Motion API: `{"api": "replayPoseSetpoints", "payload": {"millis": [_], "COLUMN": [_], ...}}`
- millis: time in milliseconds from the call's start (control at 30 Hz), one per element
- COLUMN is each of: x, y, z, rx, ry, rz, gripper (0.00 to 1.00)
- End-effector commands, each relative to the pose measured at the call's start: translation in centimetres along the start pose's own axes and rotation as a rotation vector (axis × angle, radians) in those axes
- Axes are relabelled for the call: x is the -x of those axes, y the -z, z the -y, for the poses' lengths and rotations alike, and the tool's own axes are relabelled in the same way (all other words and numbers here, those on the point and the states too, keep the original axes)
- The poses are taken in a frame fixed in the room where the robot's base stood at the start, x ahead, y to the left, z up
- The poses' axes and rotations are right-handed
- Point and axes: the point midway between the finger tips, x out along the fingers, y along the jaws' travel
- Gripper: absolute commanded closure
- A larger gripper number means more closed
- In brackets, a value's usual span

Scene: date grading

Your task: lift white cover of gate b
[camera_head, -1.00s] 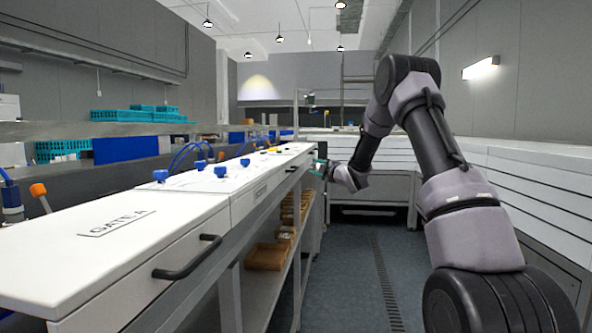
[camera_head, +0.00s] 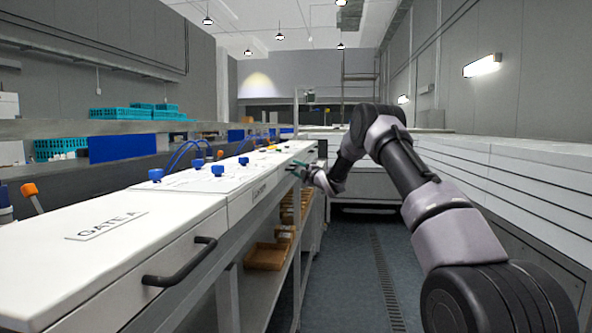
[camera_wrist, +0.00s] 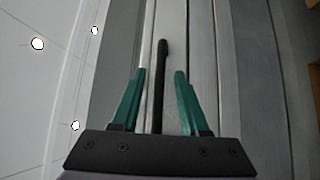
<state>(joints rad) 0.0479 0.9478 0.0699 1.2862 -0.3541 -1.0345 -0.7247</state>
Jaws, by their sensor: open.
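A row of white covers runs along the bench on the left. The nearest cover (camera_head: 95,262) is labelled GATE A and has a black handle (camera_head: 183,268); it lies closed. My gripper (camera_head: 294,167) is far down the row, at the front edge of a farther white cover (camera_head: 291,148) whose label I cannot read. In the wrist view my gripper (camera_wrist: 155,95) has its green fingers open, with a black handle bar (camera_wrist: 160,75) between them. I see gaps on both sides of the bar. The gripper partly hides that handle in the head view.
Blue-knobbed fittings (camera_head: 217,170) and blue hoses stand on the middle section. An orange-handled tool (camera_head: 30,190) is at the left. A wooden box (camera_head: 266,256) sits on the shelf below. The aisle floor (camera_head: 350,270) is clear.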

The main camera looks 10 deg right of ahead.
Motion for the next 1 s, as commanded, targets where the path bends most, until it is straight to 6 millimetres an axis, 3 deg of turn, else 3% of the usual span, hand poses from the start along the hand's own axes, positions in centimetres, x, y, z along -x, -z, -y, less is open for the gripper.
{"api": "replayPoseSetpoints", "payload": {"millis": [333,367,467,1000], "x": [-0.49,-0.49,-0.48,-0.45], "y": [-0.02,-0.02,-0.02,-0.02], "z": [-0.05,-0.05,-0.05,-0.02], "rx": [-0.001,-0.001,-0.001,0.0], "ry": [0.0,0.0,0.0,0.0], "rz": [0.001,0.001,0.001,0.001], "gripper": [0.55,0.63,1.0,1.0]}}
